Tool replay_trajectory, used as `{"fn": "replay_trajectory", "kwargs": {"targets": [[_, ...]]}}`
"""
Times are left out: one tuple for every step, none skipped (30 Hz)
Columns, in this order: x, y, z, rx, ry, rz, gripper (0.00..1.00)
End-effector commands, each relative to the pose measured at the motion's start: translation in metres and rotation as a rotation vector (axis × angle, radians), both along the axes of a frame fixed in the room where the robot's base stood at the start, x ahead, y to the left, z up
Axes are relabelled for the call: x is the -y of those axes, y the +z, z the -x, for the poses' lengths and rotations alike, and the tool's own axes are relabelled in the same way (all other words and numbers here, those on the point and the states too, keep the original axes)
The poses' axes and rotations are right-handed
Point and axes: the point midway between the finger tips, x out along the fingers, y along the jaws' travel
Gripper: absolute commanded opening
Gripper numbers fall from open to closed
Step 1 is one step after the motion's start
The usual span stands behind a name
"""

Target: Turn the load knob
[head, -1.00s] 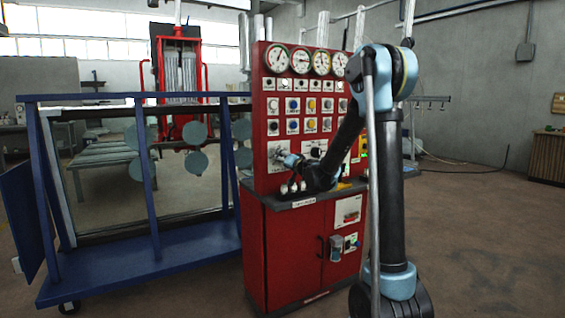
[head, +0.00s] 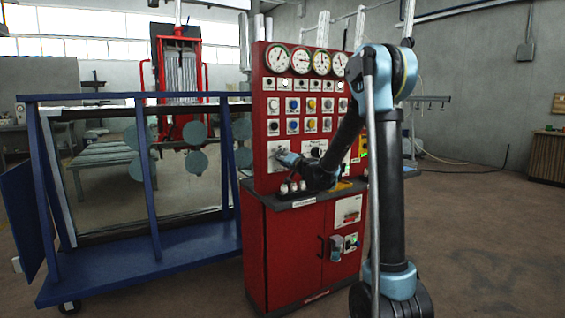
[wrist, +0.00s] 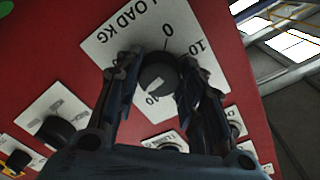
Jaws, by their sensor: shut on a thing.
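The load knob (wrist: 160,76) is a round black knob on a white plate (wrist: 118,36) marked "LOAD KG", in the middle of the wrist view. My gripper (wrist: 161,72) has one finger on each side of the knob and is shut on it. In the head view my gripper (head: 284,157) reaches the left part of the red panel (head: 262,112). There my wrist and fingers hide the knob, and part of its plate shows beside them.
Other black knobs on white plates (wrist: 56,132) sit close by on the panel. Gauges (head: 300,61) and rows of buttons are above. A dark shelf (head: 330,194) juts out below my wrist. A blue wheeled frame (head: 150,260) with a glass pane stands to the left.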

Motion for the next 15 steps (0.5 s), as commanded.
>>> {"fn": "replay_trajectory", "kwargs": {"targets": [[0.0019,-0.0003,-0.0004,-0.015,-0.004,-0.021,0.13],[0.0019,-0.0003,-0.0004,-0.024,-0.004,-0.035,0.13],[0.002,-0.0003,-0.0004,-0.034,-0.004,-0.049,0.13],[0.0021,-0.0003,-0.0005,-0.041,-0.004,-0.061,0.13],[0.0021,-0.0003,-0.0005,-0.046,-0.005,-0.068,0.13],[0.0022,-0.0003,-0.0005,-0.052,-0.004,-0.077,0.13],[0.0022,-0.0003,-0.0005,-0.056,-0.005,-0.081,0.13],[0.0023,-0.0004,-0.0005,-0.057,-0.005,-0.083,0.13],[0.0024,-0.0003,-0.0005,-0.059,-0.005,-0.086,0.13],[0.0025,-0.0004,-0.0005,-0.059,-0.005,-0.087,0.13],[0.0025,-0.0004,-0.0006,-0.059,-0.005,-0.087,0.13],[0.0026,-0.0004,-0.0006,-0.059,-0.006,-0.087,0.13],[0.0026,-0.0004,-0.0006,-0.058,-0.006,-0.086,0.13],[0.0027,-0.0004,-0.0006,-0.058,-0.006,-0.086,0.13],[0.0028,-0.0005,-0.0006,-0.058,-0.006,-0.086,0.13]]}}
